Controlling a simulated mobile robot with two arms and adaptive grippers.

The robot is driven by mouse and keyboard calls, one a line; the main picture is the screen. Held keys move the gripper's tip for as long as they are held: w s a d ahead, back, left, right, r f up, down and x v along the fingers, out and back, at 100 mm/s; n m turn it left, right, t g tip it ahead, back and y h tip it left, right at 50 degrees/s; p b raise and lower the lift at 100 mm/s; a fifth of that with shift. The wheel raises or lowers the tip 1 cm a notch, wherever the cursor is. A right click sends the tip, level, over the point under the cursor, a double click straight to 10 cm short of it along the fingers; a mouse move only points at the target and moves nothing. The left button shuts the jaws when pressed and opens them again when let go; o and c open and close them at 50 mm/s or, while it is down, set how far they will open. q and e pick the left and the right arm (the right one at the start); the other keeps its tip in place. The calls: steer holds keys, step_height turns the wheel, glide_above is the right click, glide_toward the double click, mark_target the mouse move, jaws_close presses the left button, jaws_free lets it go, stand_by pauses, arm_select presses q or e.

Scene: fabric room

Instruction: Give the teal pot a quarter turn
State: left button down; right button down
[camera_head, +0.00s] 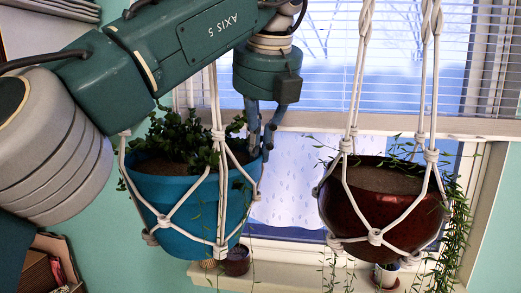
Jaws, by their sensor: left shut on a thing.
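The teal pot (178,198) hangs in a white macramé rope hanger left of centre, with dark soil and a leafy green plant in it. My left arm reaches in from the upper left above the pot. My left gripper (261,147) points down at the pot's right rim and is shut on it, beside the hanger ropes. The exact contact of the fingertips is partly hidden by the rim and ropes. My right gripper is not in view.
A dark red pot (378,212) with trailing vines hangs in its own rope hanger to the right. Behind are a window with blinds (335,60) and a sill (290,276) with small pots. A box (52,262) stands at lower left.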

arm_select(q)
steer(key=shift+d, duration=0.15)
steer(key=c, duration=2.2)
jaws_free()
steer(key=shift+o, duration=0.2)
steer(key=shift+a, duration=0.2)
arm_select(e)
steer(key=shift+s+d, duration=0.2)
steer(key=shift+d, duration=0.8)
arm_select(q)
steer(key=shift+d, duration=0.1)
steer(key=s+d+r, duration=0.1)
steer(key=s+r, duration=0.1)
steer(key=s, duration=0.5)
steer(key=s+d+r, duration=0.1)
steer(key=s+r, duration=0.1)
steer(key=s, duration=0.4)
steer(key=shift+s+d+r, duration=0.25)
steer(key=shift+s+d, duration=0.05)
steer(key=shift+s, duration=0.1)
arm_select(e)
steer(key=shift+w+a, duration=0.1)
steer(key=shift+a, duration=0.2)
